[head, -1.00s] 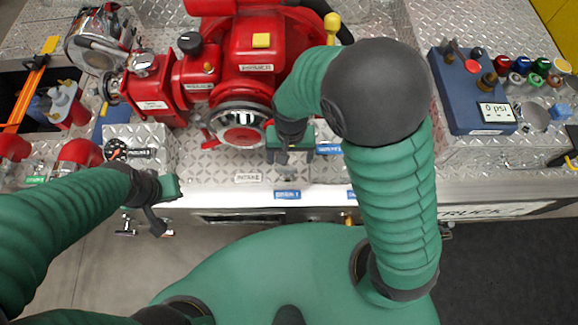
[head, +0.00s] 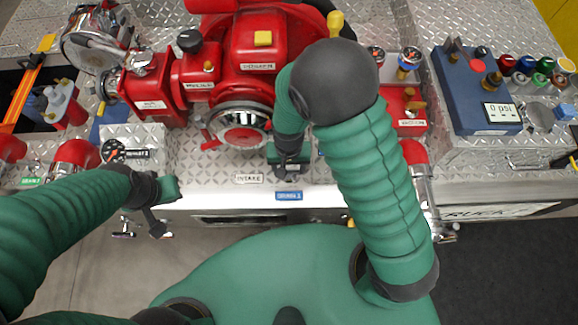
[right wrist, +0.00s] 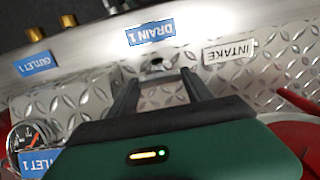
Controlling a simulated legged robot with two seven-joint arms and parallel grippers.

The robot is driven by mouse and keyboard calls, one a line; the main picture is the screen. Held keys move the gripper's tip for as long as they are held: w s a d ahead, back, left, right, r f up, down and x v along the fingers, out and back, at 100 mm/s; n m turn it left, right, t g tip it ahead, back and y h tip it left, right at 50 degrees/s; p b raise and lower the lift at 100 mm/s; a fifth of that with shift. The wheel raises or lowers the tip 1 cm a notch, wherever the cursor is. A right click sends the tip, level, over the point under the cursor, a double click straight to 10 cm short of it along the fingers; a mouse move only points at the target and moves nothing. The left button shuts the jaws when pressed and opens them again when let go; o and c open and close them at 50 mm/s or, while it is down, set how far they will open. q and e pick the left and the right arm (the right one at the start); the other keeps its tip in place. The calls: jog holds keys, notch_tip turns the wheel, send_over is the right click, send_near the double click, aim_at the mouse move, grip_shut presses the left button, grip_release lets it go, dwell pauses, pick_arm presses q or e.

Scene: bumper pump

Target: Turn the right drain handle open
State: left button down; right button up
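My right gripper (head: 289,172) is over the diamond-plate deck, just behind its front edge and above the blue DRAIN 1 label (head: 289,196). In the right wrist view its two dark fingers (right wrist: 158,82) are apart with nothing between them. A small dark round fitting (right wrist: 156,66) lies just beyond the fingertips, below the drain label (right wrist: 151,32). I cannot make out a clear drain handle there. The right part of the front edge is hidden behind my right arm. My left gripper (head: 156,212) hangs at the left front edge; its finger gap is not clear.
The red pump (head: 258,55) stands behind my right gripper. A white INTAKE label (head: 249,179) is to its left. A blue gauge box (head: 470,90) stands on the right. Brass fittings (right wrist: 37,33) show beyond the edge in the wrist view. Chrome fittings (head: 125,228) hang below the left edge.

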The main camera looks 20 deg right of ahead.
jog(key=shift+a, duration=0.15)
jog(key=c, duration=0.5)
jog(key=shift+o, duration=0.2)
jog(key=shift+s, duration=0.1)
jog(key=shift+n+p, duration=0.35)
jog(key=shift+n, duration=0.75)
jog(key=n+p, duration=0.2)
jog(key=n, duration=0.4)
jog(key=shift+r, duration=0.1)
jog(key=n+p, duration=0.1)
jog(key=n, duration=0.4)
jog(key=shift+n+p, duration=0.3)
jog(key=shift+p, duration=0.1)
jog(key=shift+n+p, duration=0.65)
jog(key=shift+n, duration=1.35)
